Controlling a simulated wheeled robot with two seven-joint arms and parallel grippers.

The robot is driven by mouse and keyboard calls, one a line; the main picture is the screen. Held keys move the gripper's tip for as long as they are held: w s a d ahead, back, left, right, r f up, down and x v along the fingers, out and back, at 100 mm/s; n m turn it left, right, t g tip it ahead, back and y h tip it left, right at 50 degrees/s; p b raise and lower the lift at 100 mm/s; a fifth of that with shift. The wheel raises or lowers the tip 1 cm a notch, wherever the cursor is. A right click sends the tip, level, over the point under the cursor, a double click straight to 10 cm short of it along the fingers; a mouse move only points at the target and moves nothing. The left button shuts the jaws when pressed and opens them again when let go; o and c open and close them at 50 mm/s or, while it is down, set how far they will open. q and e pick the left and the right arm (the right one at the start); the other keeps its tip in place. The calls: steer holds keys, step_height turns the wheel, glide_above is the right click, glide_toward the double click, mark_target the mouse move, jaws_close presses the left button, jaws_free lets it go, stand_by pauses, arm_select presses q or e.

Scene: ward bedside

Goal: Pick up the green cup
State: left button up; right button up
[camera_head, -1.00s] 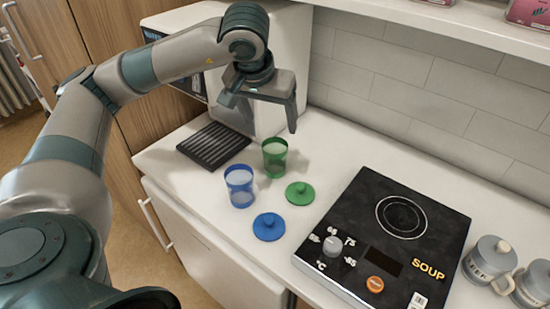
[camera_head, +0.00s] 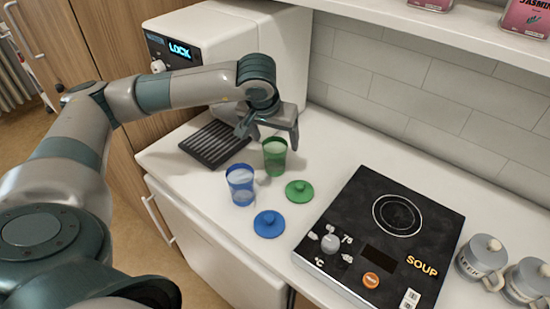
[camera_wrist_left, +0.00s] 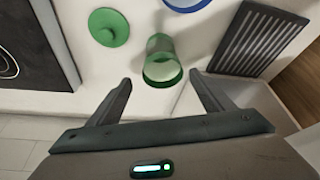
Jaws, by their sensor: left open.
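The green cup (camera_head: 275,158) stands upright and open-topped on the white counter, just right of the blue cup (camera_head: 240,185). My left gripper (camera_head: 268,143) is open above and behind the green cup, its fingers spread near the rim. In the left wrist view the green cup (camera_wrist_left: 161,62) lies ahead of and between the two open fingertips (camera_wrist_left: 162,88), with nothing held. The green lid (camera_head: 299,191) lies on the counter to the right of the cup. My right gripper is not in view.
A blue lid (camera_head: 268,224) lies in front of the green lid. A black hotplate (camera_head: 385,240) is to the right, with two grey lidded mugs (camera_head: 484,257) beyond it. A ribbed black drip tray (camera_head: 214,145) and a white machine (camera_head: 285,60) stand at the left and back.

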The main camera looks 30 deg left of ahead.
mark_target(275, 147)
arm_select(q)
steer(key=shift+a+f+p, duration=0.1)
steer(key=shift+f+p, duration=0.25)
steer(key=p+x, duration=0.2)
steer(key=x, duration=0.1)
steer(key=shift+a+f, duration=0.15)
steer(key=shift+f, duration=0.25)
steer(key=shift+w+f, duration=0.15)
steer(key=shift+f, duration=0.25)
steer(key=c, duration=1.1)
steer(key=shift+r, duration=0.15)
